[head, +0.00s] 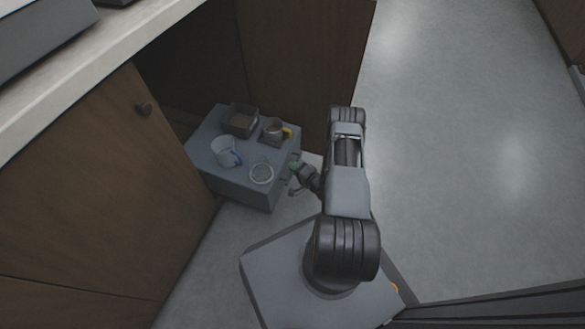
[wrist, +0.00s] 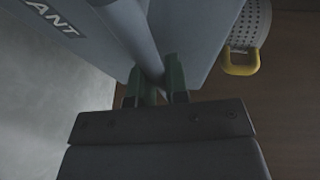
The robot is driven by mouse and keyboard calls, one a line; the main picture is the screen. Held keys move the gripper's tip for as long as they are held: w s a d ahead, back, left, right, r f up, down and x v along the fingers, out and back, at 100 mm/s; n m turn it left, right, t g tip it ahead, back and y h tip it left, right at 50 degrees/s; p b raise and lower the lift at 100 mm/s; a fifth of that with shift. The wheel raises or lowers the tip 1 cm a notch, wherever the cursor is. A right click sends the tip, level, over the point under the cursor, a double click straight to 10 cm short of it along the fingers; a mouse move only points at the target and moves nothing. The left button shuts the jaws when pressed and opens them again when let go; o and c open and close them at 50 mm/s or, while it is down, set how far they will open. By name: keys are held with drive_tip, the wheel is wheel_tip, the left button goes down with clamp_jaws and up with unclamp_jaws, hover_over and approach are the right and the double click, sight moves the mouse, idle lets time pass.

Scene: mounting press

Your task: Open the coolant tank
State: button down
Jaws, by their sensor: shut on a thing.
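The coolant tank (head: 238,188) is a grey-blue box low in the opening under the counter, with several items on its top. In the wrist view its grey face carries a label (wrist: 59,20) of which "ANT" can be read. My gripper (head: 296,173) is at the tank's right side in the head view. In the wrist view my gripper (wrist: 156,84) has its two dark green fingers shut on a grey bar (wrist: 141,42) in front of the tank's faces. The bar looks like a handle; where it joins the tank is hidden.
A wooden cabinet door (head: 115,190) stands at left. Open floor (head: 450,170) lies right.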

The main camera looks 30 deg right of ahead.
drive_tip(key=shift+s, duration=0.25)
drive_tip(key=c, duration=1.4)
unclamp_jaws()
drive_tip(key=shift+d, duration=0.1)
